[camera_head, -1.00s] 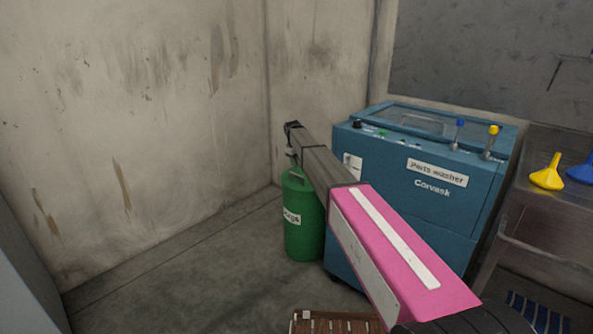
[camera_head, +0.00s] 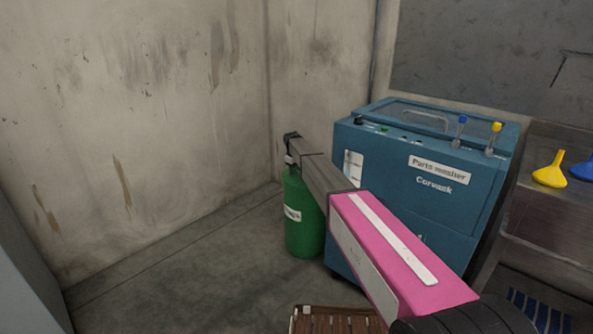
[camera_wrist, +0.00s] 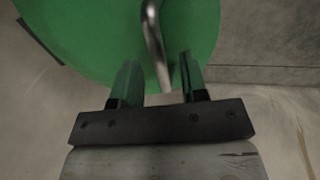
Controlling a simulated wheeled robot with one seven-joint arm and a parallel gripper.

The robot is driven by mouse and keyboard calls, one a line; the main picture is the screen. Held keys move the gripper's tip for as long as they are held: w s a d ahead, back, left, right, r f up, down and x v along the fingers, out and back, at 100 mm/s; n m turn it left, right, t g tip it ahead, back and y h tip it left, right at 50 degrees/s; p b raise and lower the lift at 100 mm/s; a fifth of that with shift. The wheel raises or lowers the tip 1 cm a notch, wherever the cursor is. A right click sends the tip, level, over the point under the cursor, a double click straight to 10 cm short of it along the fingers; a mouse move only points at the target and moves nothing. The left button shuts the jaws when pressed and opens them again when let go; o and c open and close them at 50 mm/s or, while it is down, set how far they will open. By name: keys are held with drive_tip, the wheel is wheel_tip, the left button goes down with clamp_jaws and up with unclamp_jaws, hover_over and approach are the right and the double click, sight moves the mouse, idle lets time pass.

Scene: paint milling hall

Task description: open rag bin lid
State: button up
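The green rag bin (camera_head: 304,235), with a white label partly hidden by my arm, stands on the floor left of the parts washer. In the wrist view its green lid (camera_wrist: 80,45) fills the upper part, with a curved metal handle (camera_wrist: 153,40) on it. My gripper (camera_wrist: 158,78) is open, with one finger on each side of the handle's lower end and gaps showing on both sides. I cannot tell how deep the fingers reach. In the head view my gripper (camera_head: 289,158) is at the bin's top, and my arm hides the bin's right upper side.
A blue parts washer (camera_head: 400,210) stands close right of the bin. A metal bench (camera_head: 555,215) with a yellow funnel (camera_head: 550,172) and a blue funnel (camera_head: 583,170) is at the right. A slatted wooden item (camera_head: 335,321) lies at the front. Floor left of the bin is clear.

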drive_tip(key=shift+f, duration=0.25)
clamp_jaws()
drive_tip(key=shift+r, duration=0.1)
